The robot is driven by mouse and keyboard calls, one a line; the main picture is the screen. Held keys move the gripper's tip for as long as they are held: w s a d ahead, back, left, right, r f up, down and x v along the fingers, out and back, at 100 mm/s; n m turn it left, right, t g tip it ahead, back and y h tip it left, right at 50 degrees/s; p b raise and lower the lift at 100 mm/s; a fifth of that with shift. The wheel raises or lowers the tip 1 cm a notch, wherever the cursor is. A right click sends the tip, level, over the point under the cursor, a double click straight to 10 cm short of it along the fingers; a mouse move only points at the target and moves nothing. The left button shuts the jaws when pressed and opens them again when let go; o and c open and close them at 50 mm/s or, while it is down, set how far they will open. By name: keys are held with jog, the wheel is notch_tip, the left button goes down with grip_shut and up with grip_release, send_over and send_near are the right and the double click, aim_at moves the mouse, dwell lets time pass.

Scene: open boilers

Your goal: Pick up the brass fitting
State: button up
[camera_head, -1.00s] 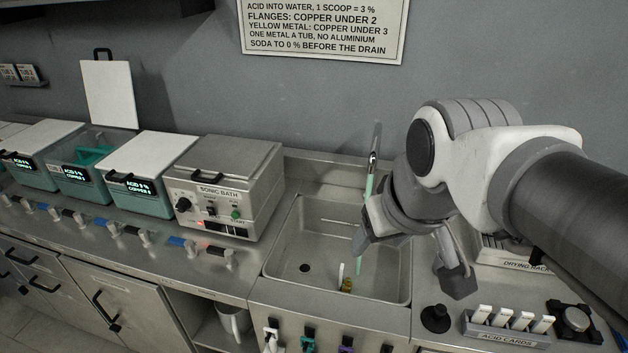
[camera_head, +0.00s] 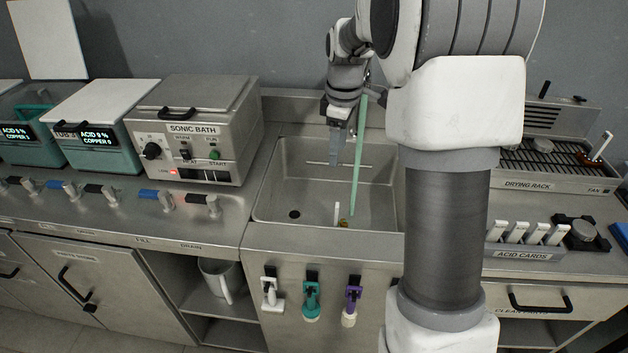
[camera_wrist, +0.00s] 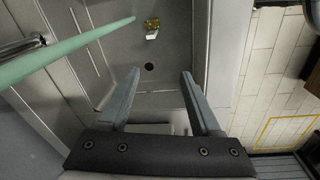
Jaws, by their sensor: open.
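The small brass fitting (camera_head: 344,223) lies on the floor of the steel sink (camera_head: 285,180), near its front wall in the head view. An upright white piece (camera_head: 336,212) shows beside it. In the wrist view a small object with green and orange specks (camera_wrist: 151,23) lies beyond the dark drain hole, apparently the fitting, with something white against it. My gripper (camera_head: 338,152) points down over the back of the sink, well above and behind the fitting. In the wrist view the two fingers of my gripper (camera_wrist: 158,76) are apart with nothing between them.
A pale green tube (camera_head: 358,160) hangs from the tap into the sink, close beside my gripper; it also crosses the wrist view (camera_wrist: 70,48). The sonic bath (camera_head: 192,130) stands left of the sink. The drying rack (camera_head: 540,165) and acid cards (camera_head: 525,240) are right.

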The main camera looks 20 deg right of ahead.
jog(key=w+d+f+n+g+b, duration=0.1)
jog(key=w+d+f+n+b, duration=0.2)
jog(key=f, duration=0.8)
send_over(342, 223)
jog(key=w+a, duration=0.1)
notch_tip(342, 223, down, 12)
jog(key=shift+r+b, duration=0.2)
jog(key=shift+b, duration=0.15)
jog(key=shift+s+f+b, duration=0.15)
jog(key=shift+f, duration=1.2)
jog(key=shift+s+f+b, duration=0.1)
jog(key=shift+f+b, duration=0.05)
jog(key=shift+f, duration=1.15)
grip_shut()
